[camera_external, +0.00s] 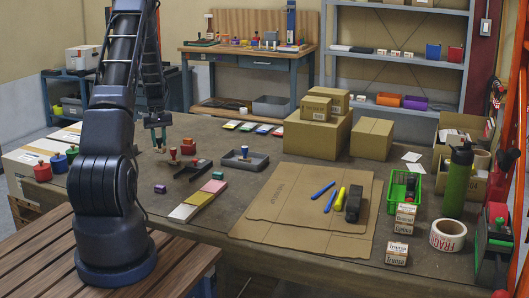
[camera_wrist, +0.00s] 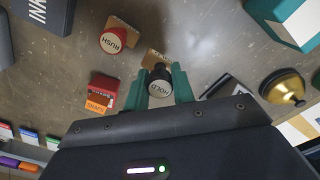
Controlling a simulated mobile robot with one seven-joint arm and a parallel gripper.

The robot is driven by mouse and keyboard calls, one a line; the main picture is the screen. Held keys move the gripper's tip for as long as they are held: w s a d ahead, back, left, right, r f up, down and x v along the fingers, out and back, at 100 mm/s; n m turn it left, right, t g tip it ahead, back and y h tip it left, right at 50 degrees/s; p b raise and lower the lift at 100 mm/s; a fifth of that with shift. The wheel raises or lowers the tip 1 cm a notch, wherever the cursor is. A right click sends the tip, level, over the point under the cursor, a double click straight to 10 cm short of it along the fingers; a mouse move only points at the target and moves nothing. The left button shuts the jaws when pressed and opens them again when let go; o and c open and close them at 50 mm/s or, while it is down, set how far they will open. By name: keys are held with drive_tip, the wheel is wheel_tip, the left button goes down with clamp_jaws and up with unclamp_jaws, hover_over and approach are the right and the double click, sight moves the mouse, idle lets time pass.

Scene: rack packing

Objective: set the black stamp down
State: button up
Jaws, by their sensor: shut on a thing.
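The black stamp (camera_wrist: 160,82), with a round knob marked HOLD and a light wooden base, is between my gripper's green fingers (camera_wrist: 160,90) in the wrist view. My gripper is shut on its knob. In the external view my gripper (camera_external: 158,132) points down over the left part of the table, and the stamp's pale base (camera_external: 159,150) shows just below it. The base is at or close to the tabletop; I cannot tell whether it touches. A red-knobbed stamp marked RUSH (camera_wrist: 112,41) stands apart from it in the wrist view.
A dark rack (camera_external: 193,170) and red-topped stamps (camera_external: 188,146) stand just right of my gripper. A grey tray (camera_external: 245,163) holds a blue-handled stamp. A gold domed thing (camera_wrist: 284,87) is at the wrist view's right.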

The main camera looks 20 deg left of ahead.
sight(160, 145)
drive_tip(key=shift+f, duration=1.8)
drive_tip(key=shift+f, duration=0.15)
drive_tip(key=o, duration=1)
